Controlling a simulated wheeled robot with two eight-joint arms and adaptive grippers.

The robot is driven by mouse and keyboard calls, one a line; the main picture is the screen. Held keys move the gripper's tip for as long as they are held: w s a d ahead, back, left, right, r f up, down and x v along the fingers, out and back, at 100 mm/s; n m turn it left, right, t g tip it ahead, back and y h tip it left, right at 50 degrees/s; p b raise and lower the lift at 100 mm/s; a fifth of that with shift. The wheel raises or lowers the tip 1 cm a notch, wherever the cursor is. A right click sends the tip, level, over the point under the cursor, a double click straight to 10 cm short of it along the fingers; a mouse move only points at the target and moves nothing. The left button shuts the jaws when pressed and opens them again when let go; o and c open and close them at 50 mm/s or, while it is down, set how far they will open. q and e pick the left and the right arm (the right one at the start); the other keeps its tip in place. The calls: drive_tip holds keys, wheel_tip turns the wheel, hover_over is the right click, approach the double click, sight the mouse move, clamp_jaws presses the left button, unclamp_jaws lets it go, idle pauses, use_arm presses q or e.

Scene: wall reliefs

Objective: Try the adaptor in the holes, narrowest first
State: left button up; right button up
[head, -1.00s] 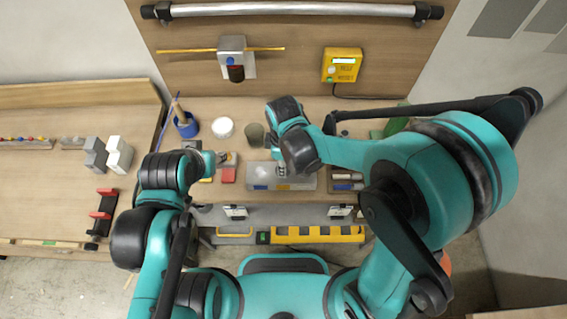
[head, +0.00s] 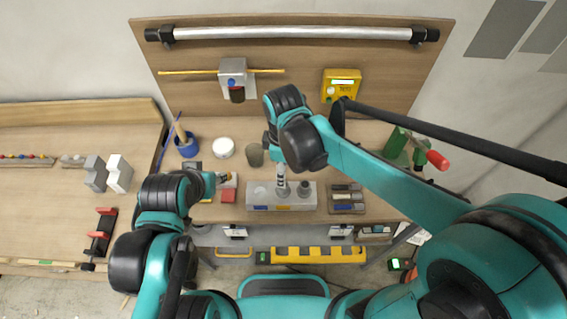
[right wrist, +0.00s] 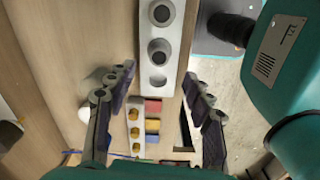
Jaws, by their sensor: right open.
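A pale grey block (head: 257,197) with a row of round holes lies on the bench; it also shows in the right wrist view (right wrist: 148,88). A grey ringed piece (right wrist: 158,51), perhaps the adaptor, is at the middle hole; I cannot tell whether it is seated. A dark round opening (right wrist: 161,13) is at the block's end. My right gripper (right wrist: 158,112) is open, its fingers apart on either side of the block, with nothing between them touching. In the head view my right gripper (head: 281,184) is above the block. My left gripper (head: 210,184) is by the red block (head: 228,196); its jaws are unclear.
A dark tray (head: 346,208) of metal parts lies right of the block. A blue cup (head: 187,147), a white round pot (head: 223,148) and a grey-green cup (head: 253,155) stand behind. A yellow test box (head: 341,85) is on the back panel. A green, red-handled tool (head: 416,150) stands right.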

wheel_tip(320, 180, up, 3)
drive_tip(key=shift+f, duration=0.15)
idle(0.8)
drive_tip(key=s+d+f+m+t+b, duration=0.2)
drive_tip(key=d+f+m+t+b, duration=0.1)
drive_tip(key=d+m, duration=0.5)
drive_tip(key=s+d+f+m+t+b, duration=0.3)
drive_tip(key=d+f+m+t+b, duration=0.1)
drive_tip(key=d+m+b, duration=0.3)
drive_tip(key=d+m, duration=0.1)
drive_tip(key=d, duration=0.1)
drive_tip(key=shift+d+f, duration=0.35)
drive_tip(key=shift+f, duration=0.05)
